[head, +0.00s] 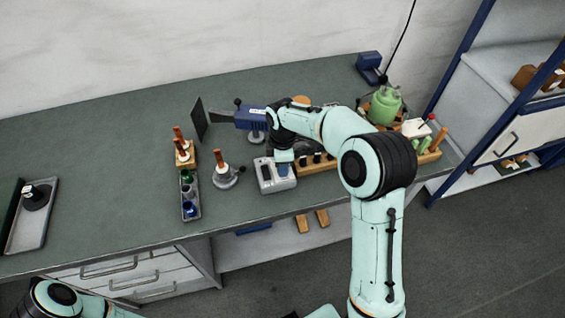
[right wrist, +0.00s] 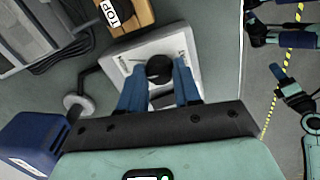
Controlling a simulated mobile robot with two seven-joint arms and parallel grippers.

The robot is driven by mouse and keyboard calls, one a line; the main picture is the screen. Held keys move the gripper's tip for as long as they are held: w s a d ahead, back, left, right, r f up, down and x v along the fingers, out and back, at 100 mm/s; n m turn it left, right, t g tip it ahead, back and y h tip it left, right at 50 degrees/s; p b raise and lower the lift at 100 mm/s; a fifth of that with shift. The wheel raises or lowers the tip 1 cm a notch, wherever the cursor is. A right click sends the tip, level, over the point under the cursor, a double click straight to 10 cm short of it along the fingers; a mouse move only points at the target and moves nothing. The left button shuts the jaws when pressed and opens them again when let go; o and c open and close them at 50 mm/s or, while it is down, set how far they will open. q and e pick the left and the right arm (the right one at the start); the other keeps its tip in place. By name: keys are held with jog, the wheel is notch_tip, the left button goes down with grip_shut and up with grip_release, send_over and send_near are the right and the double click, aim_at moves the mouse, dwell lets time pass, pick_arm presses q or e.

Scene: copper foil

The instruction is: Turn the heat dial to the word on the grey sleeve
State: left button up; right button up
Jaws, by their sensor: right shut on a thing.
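The grey heat unit (head: 275,176) stands near the front edge of the bench, below my right gripper. In the right wrist view it shows as a pale square plate (right wrist: 122,66) with a round black dial (right wrist: 160,68) and small printing I cannot read. My right gripper (right wrist: 160,88) has its blue fingers on either side of the dial, shut on it. In the head view my right gripper (head: 284,160) comes down onto the unit and hides the dial. I cannot make out a grey sleeve or its word. A small arm at the right edge of the wrist view may be my left one; its jaws are unclear.
A wooden block (right wrist: 128,20) labelled TOP stands beside the unit. A blue tool (head: 250,117) is behind it, a grey stand (head: 226,178) with an orange stick to its left. The bench's left middle is clear.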

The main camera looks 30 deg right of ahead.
jog(key=m, duration=0.3)
jog(key=shift+m, duration=0.3)
pick_arm(q)
jog(key=shift+w+r, duration=0.25)
jog(key=shift+r, duration=0.05)
pick_arm(e)
jog(key=shift+m, duration=1.8)
jog(key=o, duration=1.1)
jog(key=shift+c, duration=0.2)
pick_arm(q)
jog(key=shift+w+r+p, duration=0.95)
jog(key=shift+w+r, duration=0.05)
jog(key=shift+r, duration=0.05)
pick_arm(e)
notch_tip(320, 180, up, 13)
jog(key=shift+r, duration=0.15)
pick_arm(q)
jog(key=shift+s, duration=0.1)
